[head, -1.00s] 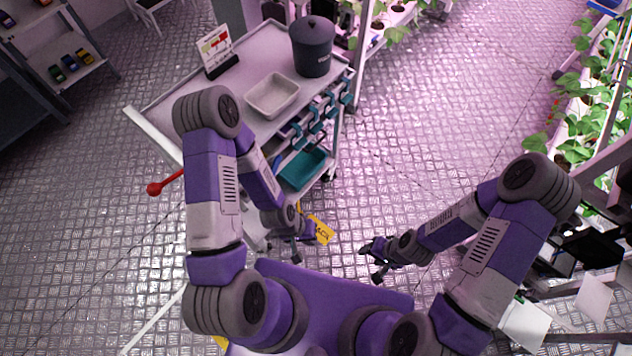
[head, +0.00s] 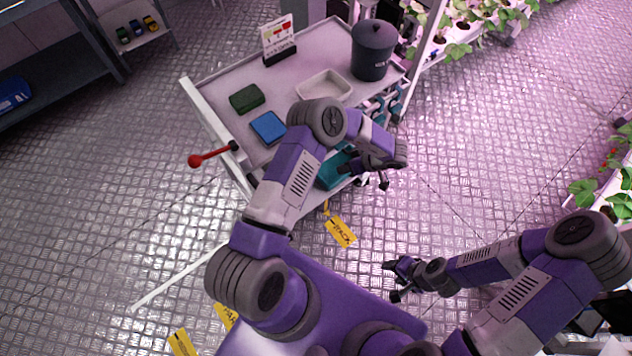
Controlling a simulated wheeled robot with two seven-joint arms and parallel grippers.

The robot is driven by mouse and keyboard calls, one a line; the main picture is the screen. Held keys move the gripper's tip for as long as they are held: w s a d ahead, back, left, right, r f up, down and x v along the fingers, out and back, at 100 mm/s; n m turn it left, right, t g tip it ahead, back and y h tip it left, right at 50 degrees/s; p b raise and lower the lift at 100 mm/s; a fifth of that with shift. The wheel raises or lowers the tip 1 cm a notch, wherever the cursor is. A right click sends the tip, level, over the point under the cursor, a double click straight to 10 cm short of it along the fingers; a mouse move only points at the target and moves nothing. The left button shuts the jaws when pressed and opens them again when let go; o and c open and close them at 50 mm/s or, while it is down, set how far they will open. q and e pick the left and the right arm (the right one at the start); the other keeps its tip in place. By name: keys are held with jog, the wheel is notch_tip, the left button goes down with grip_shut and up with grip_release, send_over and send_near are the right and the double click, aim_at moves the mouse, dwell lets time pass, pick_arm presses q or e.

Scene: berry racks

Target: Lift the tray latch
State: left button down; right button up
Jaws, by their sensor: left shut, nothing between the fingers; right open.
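A lever with a red ball knob (head: 195,161) sticks out from the left side of the grey cart (head: 215,85); I cannot tell if it is the tray latch. A teal tray (head: 331,178) sits on the cart's lower level, partly hidden by my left arm. My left gripper (head: 371,173) is shut and empty at the cart's near right corner, to the right of the teal tray in the picture. I cannot tell if it touches the cart. My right gripper (head: 393,281) is open and empty, low over the floor in front of the cart.
The cart top holds a green box (head: 247,98), a blue box (head: 268,127), a white tray (head: 325,84), a sign (head: 279,37) and a dark lidded bin (head: 373,50). A yellow tag (head: 341,231) hangs near the cart. Plant racks stand at right. Floor left of the cart is clear.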

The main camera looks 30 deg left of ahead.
pick_arm(q)
jog(key=s+a+f+g+b, duration=0.1)
jog(key=s+a+f+b, duration=0.2)
jog(key=s+a+f, duration=0.3)
jog(key=shift+s+a+f, duration=0.15)
jog(key=shift+a+f, duration=0.2)
jog(key=shift+a, duration=0.25)
dwell(0.4)
